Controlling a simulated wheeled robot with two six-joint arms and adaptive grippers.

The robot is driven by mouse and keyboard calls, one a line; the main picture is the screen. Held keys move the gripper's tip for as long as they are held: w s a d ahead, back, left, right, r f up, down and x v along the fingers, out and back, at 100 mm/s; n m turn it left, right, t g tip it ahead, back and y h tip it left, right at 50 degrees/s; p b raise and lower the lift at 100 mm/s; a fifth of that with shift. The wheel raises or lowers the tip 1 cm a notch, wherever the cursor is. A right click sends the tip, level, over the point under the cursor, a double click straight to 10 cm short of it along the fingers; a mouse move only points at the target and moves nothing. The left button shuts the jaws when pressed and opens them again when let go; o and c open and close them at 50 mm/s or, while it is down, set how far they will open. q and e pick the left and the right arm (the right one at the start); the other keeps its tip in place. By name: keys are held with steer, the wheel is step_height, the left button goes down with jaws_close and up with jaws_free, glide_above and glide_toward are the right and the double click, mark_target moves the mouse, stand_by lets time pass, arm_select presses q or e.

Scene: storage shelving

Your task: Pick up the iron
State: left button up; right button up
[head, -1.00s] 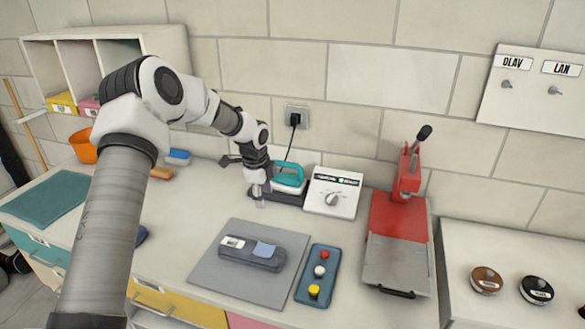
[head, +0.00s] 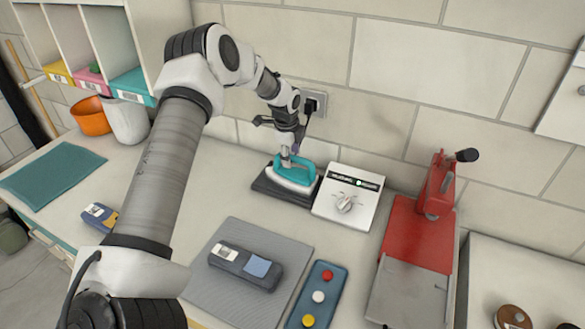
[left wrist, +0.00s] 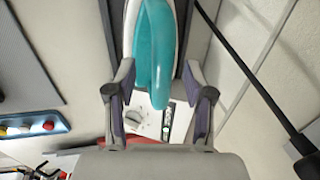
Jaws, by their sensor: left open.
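The iron (head: 301,177) has a teal handle and a white body and stands on a dark stand (head: 275,190) near the back wall. My left gripper (head: 287,157) is at the iron and covers part of it in the head view. In the left wrist view, the iron's teal handle (left wrist: 155,62) lies between the two spread fingers of the left gripper (left wrist: 160,95). The fingers are open, with a gap on each side of the handle. My right gripper is in neither view.
A white control box (head: 348,198) with a dial stands close right of the iron. A red press (head: 418,235) is farther right. A grey mat (head: 225,290) with a dark device (head: 245,266) lies in front. A black cable (left wrist: 255,80) runs beside the iron.

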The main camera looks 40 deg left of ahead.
arm_select(q)
steer(key=shift+w+a+f, duration=0.1)
steer(key=shift+w+f, duration=0.15)
steer(key=shift+f, duration=0.4)
steer(key=shift+w+a+f, duration=0.1)
steer(key=shift+w+f, duration=0.15)
steer(key=shift+f, duration=0.35)
steer(key=shift+s+d+r, duration=0.1)
steer(key=shift+r, duration=0.05)
steer(key=shift+s+r, duration=0.1)
steer(key=shift+s, duration=0.1)
jaws_close()
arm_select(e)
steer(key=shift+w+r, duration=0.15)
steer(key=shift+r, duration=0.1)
